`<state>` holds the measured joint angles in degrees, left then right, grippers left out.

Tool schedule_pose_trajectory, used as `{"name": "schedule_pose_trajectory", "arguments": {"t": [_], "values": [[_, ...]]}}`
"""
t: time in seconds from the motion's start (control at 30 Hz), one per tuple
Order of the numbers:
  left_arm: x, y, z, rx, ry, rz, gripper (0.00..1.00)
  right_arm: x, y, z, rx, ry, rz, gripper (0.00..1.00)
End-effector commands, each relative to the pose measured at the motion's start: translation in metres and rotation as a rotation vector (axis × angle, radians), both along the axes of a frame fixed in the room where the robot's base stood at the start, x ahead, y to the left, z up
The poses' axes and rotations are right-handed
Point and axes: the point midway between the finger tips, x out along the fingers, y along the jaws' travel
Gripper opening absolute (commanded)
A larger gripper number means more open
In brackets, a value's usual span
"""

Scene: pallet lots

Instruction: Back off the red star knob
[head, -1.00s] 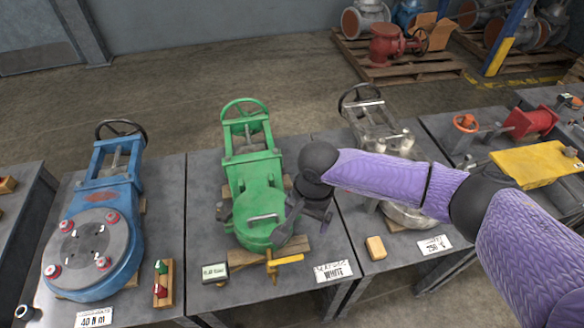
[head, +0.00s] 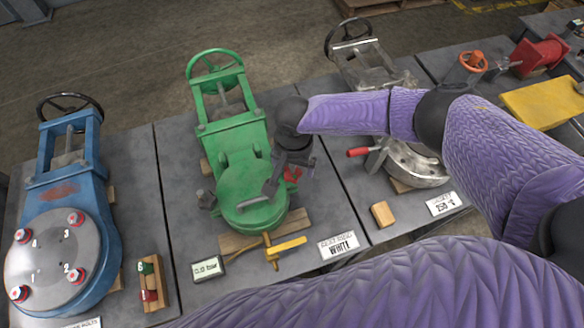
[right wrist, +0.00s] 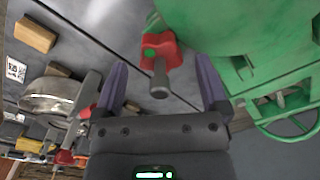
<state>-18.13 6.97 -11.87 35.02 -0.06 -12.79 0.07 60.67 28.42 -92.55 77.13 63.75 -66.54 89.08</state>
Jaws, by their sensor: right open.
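The red star knob (right wrist: 163,47) has a grey stem end and sits at the edge of the green valve (right wrist: 220,30). In the head view, the knob (head: 293,174) shows as a small red patch at the right of the green valve's round cover (head: 250,190), partly hidden by my gripper. My right gripper (head: 281,181) is beside that cover. In the right wrist view, its two fingers (right wrist: 162,78) are apart, with the knob and stem between or just beyond their tips; I cannot tell contact. My left gripper is out of view.
A blue valve (head: 75,190) stands left, a steel valve (head: 415,165) right. A wood block (head: 382,214) lies before the steel valve.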

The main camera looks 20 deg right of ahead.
Motion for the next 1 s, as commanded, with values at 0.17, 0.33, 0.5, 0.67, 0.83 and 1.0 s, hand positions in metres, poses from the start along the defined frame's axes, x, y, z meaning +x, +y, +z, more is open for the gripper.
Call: {"name": "schedule_pose_trajectory", "arguments": {"t": [0.17, 0.33, 0.5, 0.67, 0.83, 1.0], "values": [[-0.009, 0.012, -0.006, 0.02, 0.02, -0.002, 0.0, 0.0, 0.0, -0.012, 0.0, -0.001, 0.0, 0.94], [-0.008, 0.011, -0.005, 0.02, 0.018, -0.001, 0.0, 0.0, 0.0, -0.011, 0.0, -0.001, 0.001, 0.94], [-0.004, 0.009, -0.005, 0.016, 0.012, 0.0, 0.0, 0.0, 0.0, -0.011, 0.0, -0.001, 0.001, 0.62], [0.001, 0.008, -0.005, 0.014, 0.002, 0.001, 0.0, 0.0, 0.0, -0.011, 0.0, -0.001, 0.001, 0.28], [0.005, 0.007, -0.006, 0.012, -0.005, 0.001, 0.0, 0.0, 0.0, -0.011, 0.0, -0.001, 0.001, 0.0], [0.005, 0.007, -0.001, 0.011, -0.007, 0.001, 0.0, 0.0, 0.0, -0.009, 0.0, -0.001, 0.016, 0.0]]}}
